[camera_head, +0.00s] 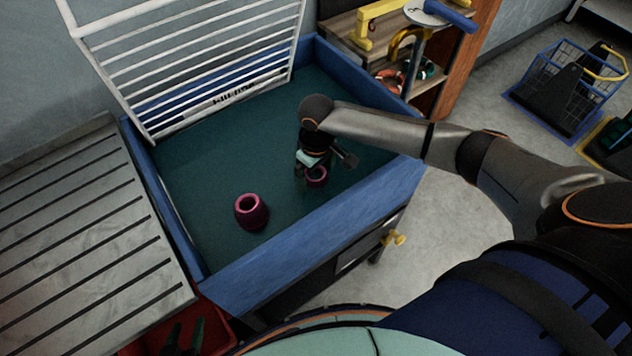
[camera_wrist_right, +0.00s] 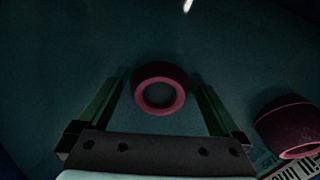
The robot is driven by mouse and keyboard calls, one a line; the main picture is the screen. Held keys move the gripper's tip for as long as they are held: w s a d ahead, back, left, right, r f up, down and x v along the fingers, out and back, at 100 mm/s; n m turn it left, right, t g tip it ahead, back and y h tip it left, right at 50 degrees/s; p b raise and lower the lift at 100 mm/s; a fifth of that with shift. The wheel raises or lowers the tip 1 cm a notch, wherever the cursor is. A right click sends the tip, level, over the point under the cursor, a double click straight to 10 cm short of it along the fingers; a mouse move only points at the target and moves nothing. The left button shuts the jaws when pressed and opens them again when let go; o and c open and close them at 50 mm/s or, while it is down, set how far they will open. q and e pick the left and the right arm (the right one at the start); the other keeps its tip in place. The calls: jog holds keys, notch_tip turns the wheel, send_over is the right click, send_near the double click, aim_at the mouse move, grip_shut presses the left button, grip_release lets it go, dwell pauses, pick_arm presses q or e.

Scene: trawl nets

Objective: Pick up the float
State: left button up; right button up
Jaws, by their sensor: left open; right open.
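Two pink-red hollow floats stand in the blue-rimmed bin. One float (camera_head: 257,218) stands free near the bin's middle, and another float (camera_head: 317,182) is partly hidden below my right gripper (camera_head: 319,168). In the right wrist view a float (camera_wrist_right: 160,73) sits between the two spread fingers of my right gripper (camera_wrist_right: 161,88), with gaps on both sides. A second float (camera_wrist_right: 285,127) is at the lower right edge there. My right gripper is open and holds nothing. My left gripper (camera_head: 185,334) is open at the bottom left, near a red container.
The blue bin (camera_head: 308,242) has a dark green floor and a white rack (camera_head: 200,60) along its back. A slatted metal table (camera_head: 75,235) adjoins its left side. A wooden shelf (camera_head: 430,100) and a wire basket (camera_head: 572,92) are at the right.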

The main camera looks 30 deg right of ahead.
notch_tip(320, 180, down, 2)
jog(key=shift+f, duration=0.2)
jog(key=c, duration=1.2)
jog(key=shift+c, duration=0.2)
